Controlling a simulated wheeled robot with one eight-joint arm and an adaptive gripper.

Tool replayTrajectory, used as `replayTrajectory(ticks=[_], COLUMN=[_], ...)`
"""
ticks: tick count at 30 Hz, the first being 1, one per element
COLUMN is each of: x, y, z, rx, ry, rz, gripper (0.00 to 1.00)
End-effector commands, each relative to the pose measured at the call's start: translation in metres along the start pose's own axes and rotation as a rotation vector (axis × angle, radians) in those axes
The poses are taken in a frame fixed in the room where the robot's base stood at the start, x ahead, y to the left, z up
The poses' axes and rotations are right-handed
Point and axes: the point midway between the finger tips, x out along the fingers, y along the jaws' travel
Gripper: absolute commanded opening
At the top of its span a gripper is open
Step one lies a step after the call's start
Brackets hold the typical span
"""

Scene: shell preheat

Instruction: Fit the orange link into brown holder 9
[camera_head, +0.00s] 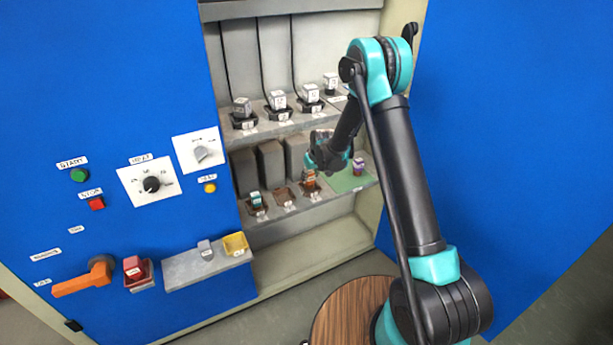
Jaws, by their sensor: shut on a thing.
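My gripper (310,170) reaches into the open cabinet from the right and points down at the lower shelf. It is shut on the orange link (309,181), which is small and partly hidden by the fingers. The link is at the rightmost brown holder (313,193); whether it is seated in it or just above it I cannot tell. A middle brown holder (285,197) looks empty. A left brown holder (258,211) has a teal and white link (255,197) in it. The holder numbers are too small to read.
A green mat (343,184) with a purple and white link (358,166) lies right of the gripper. Several grey-white links stand in black holders on the upper shelf (263,129). Grey blocks (271,160) stand behind the brown holders. A yellow holder (235,243) sits on the outer ledge.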

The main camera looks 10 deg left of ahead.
Motion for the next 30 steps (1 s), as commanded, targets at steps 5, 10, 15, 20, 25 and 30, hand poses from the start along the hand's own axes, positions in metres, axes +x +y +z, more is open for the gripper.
replayTrajectory(ticks=[5,10,15,20,25,30], x=[0.010,0.011,0.012,0.016,0.017,0.017], y=[-0.002,-0.002,-0.002,-0.002,-0.002,-0.002], z=[0.005,0.006,0.006,0.008,0.008,0.008], rx=[-0.002,-0.002,-0.002,-0.002,-0.002,-0.002], ry=[0.002,0.002,0.003,0.003,0.003,0.003], rz=[-0.001,-0.001,-0.001,-0.001,-0.001,-0.001], gripper=[0.00,0.00,0.00,0.00,0.44,0.51])
